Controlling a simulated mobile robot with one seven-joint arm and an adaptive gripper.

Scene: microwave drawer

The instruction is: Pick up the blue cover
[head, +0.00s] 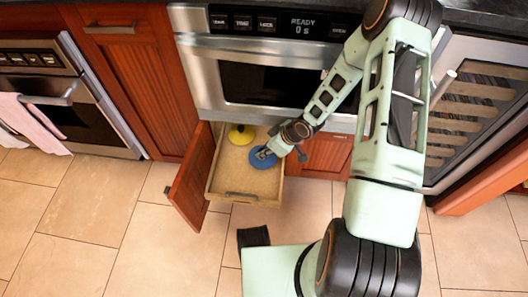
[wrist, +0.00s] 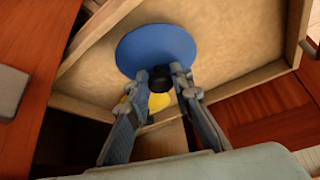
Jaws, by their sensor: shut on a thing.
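The blue cover (head: 260,160) is a round disc with a dark knob, over the right side of the open wooden drawer in the head view. It also shows in the wrist view (wrist: 155,45), where its dark knob sits between the fingertips. My gripper (head: 267,153) is shut on the blue cover at its knob; the fingers also show in the wrist view (wrist: 160,76). I cannot tell whether the cover touches the drawer floor or is lifted off it.
The pulled-out drawer (head: 230,185) also holds a yellow cover (head: 241,135) toward its back. An open cabinet door (head: 190,178) stands left of the drawer. The microwave (head: 265,75) is above it. The tiled floor (head: 85,205) at left is clear.

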